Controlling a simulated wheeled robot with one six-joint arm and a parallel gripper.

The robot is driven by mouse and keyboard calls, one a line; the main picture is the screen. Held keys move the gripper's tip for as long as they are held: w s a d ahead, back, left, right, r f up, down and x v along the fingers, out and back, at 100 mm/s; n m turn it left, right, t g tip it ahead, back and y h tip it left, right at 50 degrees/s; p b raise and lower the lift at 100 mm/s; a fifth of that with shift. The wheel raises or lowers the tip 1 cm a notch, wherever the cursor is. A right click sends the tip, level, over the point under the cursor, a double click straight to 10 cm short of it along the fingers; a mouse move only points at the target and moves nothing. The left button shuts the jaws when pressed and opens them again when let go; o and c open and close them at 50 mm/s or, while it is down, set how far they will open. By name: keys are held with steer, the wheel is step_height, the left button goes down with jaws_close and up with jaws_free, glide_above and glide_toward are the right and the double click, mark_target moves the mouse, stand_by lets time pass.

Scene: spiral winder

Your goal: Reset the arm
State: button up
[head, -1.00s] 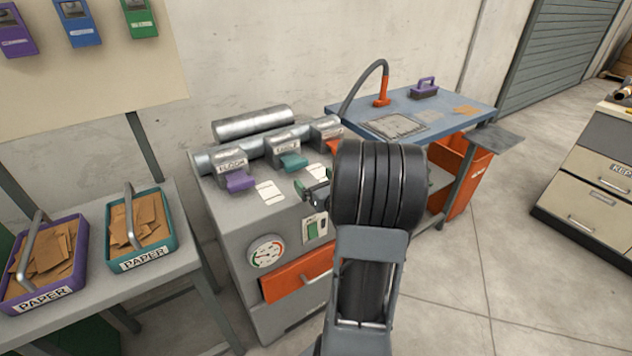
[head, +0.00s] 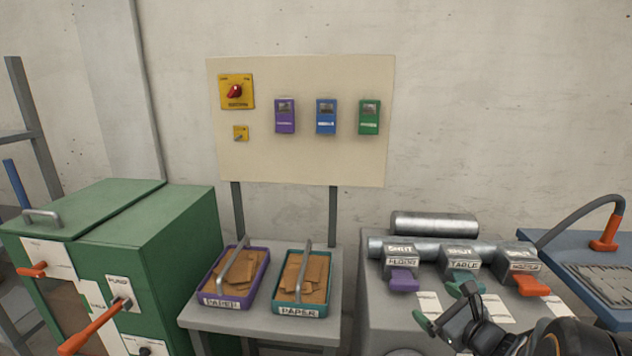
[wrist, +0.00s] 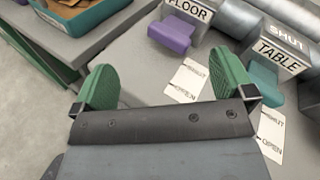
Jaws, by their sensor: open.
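My gripper (head: 450,317) is low at the right in the head view, in front of the grey machine (head: 376,307). In the wrist view my gripper (wrist: 168,90) has its two green fingertips spread apart with nothing between them. Beyond them are a purple lever (wrist: 170,34) labelled FLOOR and a teal lever (wrist: 263,78) labelled TABLE. Both levers stand apart from the fingers. In the head view the purple lever (head: 404,281), the teal lever (head: 464,284) and an orange lever (head: 532,284) sit in a row on the pipe.
Purple (head: 205,289) and teal (head: 277,296) trays of brown paper stand on a grey table left of the machine. A green cabinet (head: 165,250) with orange handles is farther left. A wall panel (head: 300,160) holds a red knob and coloured boxes. A blue table (head: 575,248) is at right.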

steer(key=s+a+r+n+g+y+p, duration=0.1)
steer(key=s+a+r+n+g+p, duration=0.2)
steer(key=s+a+n+g, duration=0.35)
steer(key=s+a+r+n+g+p, duration=0.3)
steer(key=a+n+g+p, duration=0.1)
steer(key=a+n, duration=0.55)
steer(key=s+d+r+n+h+p, duration=0.3)
steer(key=s+r+n+h+p, duration=0.1)
steer(key=n, duration=0.7)
steer(key=shift+s+d+r+n+g+h+p, duration=0.35)
steer(key=shift+s+r+h, duration=0.4)
steer(key=shift+r+h, duration=0.65)
steer(key=shift+f, duration=0.15)
steer(key=shift+c, duration=0.2)
